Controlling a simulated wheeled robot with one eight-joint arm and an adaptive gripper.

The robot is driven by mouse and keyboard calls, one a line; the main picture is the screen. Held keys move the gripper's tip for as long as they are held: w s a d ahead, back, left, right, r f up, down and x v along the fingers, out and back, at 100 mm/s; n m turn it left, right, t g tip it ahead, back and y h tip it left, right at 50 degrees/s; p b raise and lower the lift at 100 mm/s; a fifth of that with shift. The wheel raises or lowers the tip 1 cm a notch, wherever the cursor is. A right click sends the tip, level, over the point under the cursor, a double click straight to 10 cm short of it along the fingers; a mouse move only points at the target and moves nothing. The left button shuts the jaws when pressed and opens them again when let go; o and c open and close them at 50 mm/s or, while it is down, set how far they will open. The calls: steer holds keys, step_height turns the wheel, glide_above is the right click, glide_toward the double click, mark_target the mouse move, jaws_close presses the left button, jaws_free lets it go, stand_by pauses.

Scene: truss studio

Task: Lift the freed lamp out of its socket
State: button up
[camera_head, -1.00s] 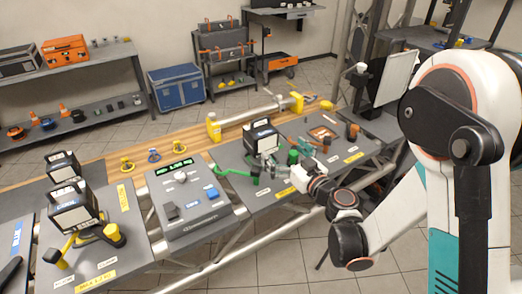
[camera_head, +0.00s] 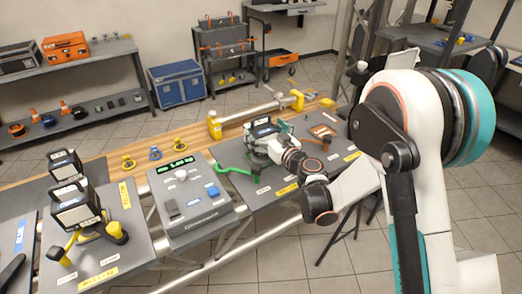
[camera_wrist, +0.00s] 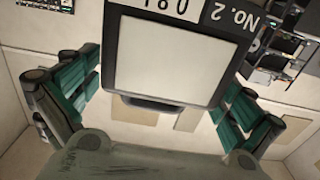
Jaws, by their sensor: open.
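The lamp (camera_head: 261,129) is a dark box with a pale front face. It stands upright on the right grey bench panel, with a green lever (camera_head: 237,170) at its lower left. My gripper (camera_head: 263,146) is right at the lamp, its fingers mostly hidden behind my wrist in the head view. In the wrist view the lamp (camera_wrist: 170,55) fills the middle and its label reads "No. 2" upside down. The green-padded fingers of my gripper (camera_wrist: 157,95) are spread on both sides of it, with gaps showing. The socket is hidden.
A console (camera_head: 190,200) with a green display stands left of the lamp. Other dark lamps (camera_head: 72,208) stand on the left panel. A metal tube with yellow ends (camera_head: 255,112) lies behind. An orange-framed item (camera_head: 322,131) lies to the right.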

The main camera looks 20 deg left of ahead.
steer(key=shift+x, duration=0.8)
steer(key=shift+c, duration=0.6)
steer(key=c, duration=1.9)
steer(key=shift+r, duration=0.1)
